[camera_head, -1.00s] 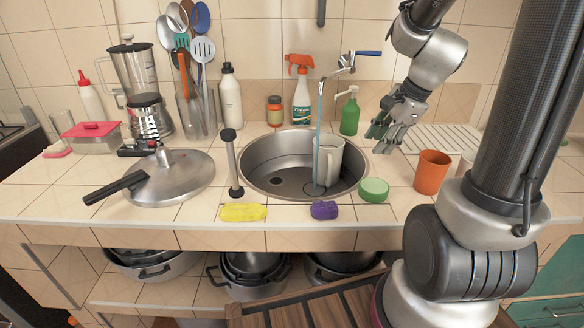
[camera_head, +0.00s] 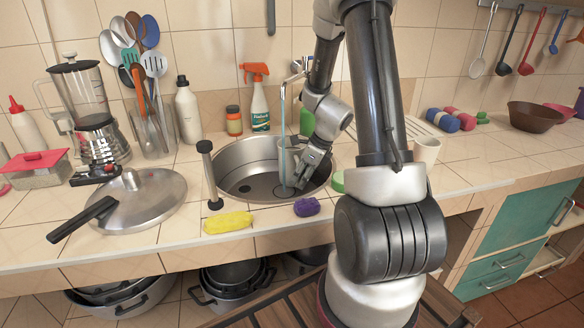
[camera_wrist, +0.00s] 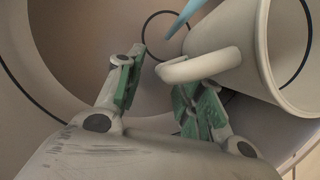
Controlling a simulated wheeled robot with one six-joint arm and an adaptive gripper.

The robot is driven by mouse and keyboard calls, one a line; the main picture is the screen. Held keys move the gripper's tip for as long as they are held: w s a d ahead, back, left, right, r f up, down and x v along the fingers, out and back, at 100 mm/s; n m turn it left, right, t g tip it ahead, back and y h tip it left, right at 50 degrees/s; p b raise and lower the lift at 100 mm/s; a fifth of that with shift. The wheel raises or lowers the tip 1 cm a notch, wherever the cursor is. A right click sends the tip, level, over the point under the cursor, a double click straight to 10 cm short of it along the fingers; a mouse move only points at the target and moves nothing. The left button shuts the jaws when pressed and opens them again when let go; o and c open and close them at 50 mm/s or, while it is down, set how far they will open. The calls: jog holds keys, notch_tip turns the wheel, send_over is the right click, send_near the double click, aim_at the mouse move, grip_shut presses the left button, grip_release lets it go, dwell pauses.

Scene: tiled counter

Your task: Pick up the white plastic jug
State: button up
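The white plastic jug stands in the round metal sink. In the wrist view the jug (camera_wrist: 235,55) fills the upper right, with its handle (camera_wrist: 195,66) pointing left. In the head view only a sliver of the jug (camera_head: 290,160) shows beside my gripper, which hides most of it. My gripper (camera_head: 308,178) reaches down into the sink on the jug's right. In the wrist view its green-padded fingers (camera_wrist: 162,82) are apart. The right finger is close to the handle's underside; I cannot tell whether they touch. Nothing is held between the fingers.
Blue water (camera_head: 283,130) runs from the tap into the sink (camera_head: 235,180). A yellow sponge (camera_head: 227,222) and a purple sponge (camera_head: 307,207) lie along the front edge. A spray bottle (camera_head: 259,105) stands behind. A white cup (camera_head: 427,150) stands at right.

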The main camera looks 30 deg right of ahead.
jog(key=shift+x, duration=0.95)
jog(key=shift+c, duration=0.3)
grip_shut()
jog(key=shift+r, duration=0.15)
